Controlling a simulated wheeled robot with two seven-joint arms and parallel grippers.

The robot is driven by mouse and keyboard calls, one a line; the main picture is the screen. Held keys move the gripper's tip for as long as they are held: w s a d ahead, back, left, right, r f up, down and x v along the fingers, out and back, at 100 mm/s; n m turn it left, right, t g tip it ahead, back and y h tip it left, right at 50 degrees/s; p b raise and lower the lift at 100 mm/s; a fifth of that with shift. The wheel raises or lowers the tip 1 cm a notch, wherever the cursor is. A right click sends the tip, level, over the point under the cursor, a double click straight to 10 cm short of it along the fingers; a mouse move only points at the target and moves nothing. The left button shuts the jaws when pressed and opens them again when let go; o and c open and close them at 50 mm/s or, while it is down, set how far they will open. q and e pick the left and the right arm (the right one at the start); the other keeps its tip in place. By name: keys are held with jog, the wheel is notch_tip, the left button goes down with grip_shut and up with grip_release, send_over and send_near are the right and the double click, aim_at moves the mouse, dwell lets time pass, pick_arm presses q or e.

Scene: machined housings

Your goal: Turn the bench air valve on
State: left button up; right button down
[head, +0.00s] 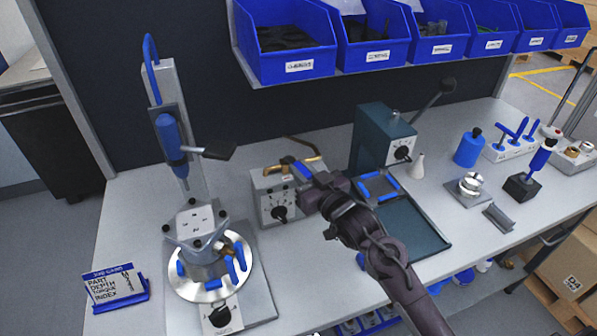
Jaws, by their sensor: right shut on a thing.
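The bench air valve stands at the middle back of the bench: a grey box (266,183) with a black knob and dial on its front and brass pipe (309,159) on top. A blue lever (300,169) lies across the box's top right. My right gripper (304,187) reaches in from the lower right and is shut at the lever, its dark fingers covering the lever's near end and the box's right side. The exact contact is partly hidden. My left gripper is not in view.
A press with a round fixture (243,262) stands at left, beside a blue-framed card (117,287). A teal machine (376,136) and a dark tray (413,230) are right of the valve. Blue bins (290,68) hang above. A blue bottle (467,149) stands farther right.

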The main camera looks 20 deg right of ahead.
aim_at(293, 158)
jog(key=n+y, duration=0.1)
jog(key=d+g+y, duration=0.1)
jog(key=shift+w+d+n+y, duration=0.1)
jog(key=shift+w+n+y, duration=0.15)
jog(key=shift+n+y, duration=0.15)
jog(key=shift+w+d+n+g+y, duration=0.15)
jog(key=shift+d+n+g+y, duration=0.1)
jog(key=shift+n+g+y, duration=0.25)
jog(key=shift+w+d+n+g+y, duration=0.1)
jog(key=shift+d+n+g+y, duration=0.1)
jog(key=shift+n+y, duration=0.35)
jog(key=n+g+y+b, duration=0.1)
jog(key=y, duration=0.1)
jog(key=w+d+n+g+y+b, duration=0.1)
jog(key=b, duration=0.1)
jog(key=shift+f+n+g+y, duration=0.1)
jog(key=shift+n+g+y, duration=0.15)
jog(key=shift+g+y, duration=0.15)
jog(key=shift+w+d+n+g+y+b, duration=0.2)
jog(key=shift+d+n+g+y+b, duration=0.05)
jog(key=shift+n+g+y+b, duration=0.5)
jog(key=shift+r, duration=0.2)
jog(key=c, duration=1.3)
grip_release()
jog(key=shift+c, duration=0.2)
jog(key=shift+f, duration=0.1)
